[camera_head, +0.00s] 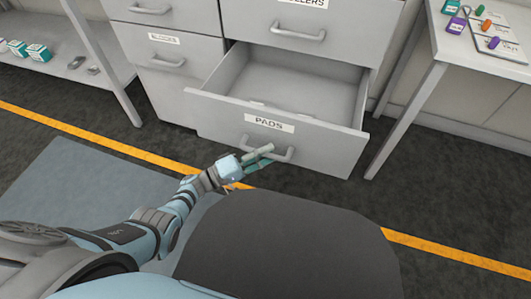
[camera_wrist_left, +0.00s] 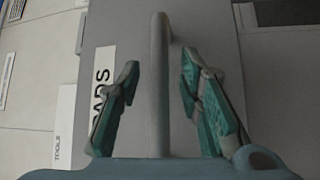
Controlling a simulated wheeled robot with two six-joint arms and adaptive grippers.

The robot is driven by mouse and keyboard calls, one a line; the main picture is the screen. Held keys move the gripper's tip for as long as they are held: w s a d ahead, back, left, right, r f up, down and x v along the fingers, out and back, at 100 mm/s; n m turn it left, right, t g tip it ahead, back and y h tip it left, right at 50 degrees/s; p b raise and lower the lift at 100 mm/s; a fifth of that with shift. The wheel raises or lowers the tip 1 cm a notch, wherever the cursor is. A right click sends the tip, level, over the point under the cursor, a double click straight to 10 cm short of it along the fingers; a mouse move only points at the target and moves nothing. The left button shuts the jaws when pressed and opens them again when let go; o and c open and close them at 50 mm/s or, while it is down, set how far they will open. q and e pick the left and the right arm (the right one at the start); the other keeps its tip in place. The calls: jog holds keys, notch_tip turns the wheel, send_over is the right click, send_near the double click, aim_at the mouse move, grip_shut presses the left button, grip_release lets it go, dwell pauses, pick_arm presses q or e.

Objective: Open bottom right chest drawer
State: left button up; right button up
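The bottom right chest drawer (camera_head: 330,148), labelled PADS, is pulled well out of the grey chest, and its mostly bare inside shows. Its bar handle (camera_head: 290,154) is on the front below the label. My left gripper (camera_head: 262,158) is at this handle. In the left wrist view the gripper (camera_wrist_left: 161,62) is open, with one green-padded finger on each side of the handle (camera_wrist_left: 160,85) and a gap on both sides. The drawer front (camera_wrist_left: 215,50) and part of the PADS label show behind it. My right gripper is not in view.
A table (camera_head: 480,50) with small coloured items stands at the right, near the open drawer. A shelf (camera_head: 60,80) with boxes is at the left. A yellow line (camera_head: 100,140) crosses the dark floor.

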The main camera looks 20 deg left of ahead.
pick_arm(q)
jog(key=v, duration=1.2)
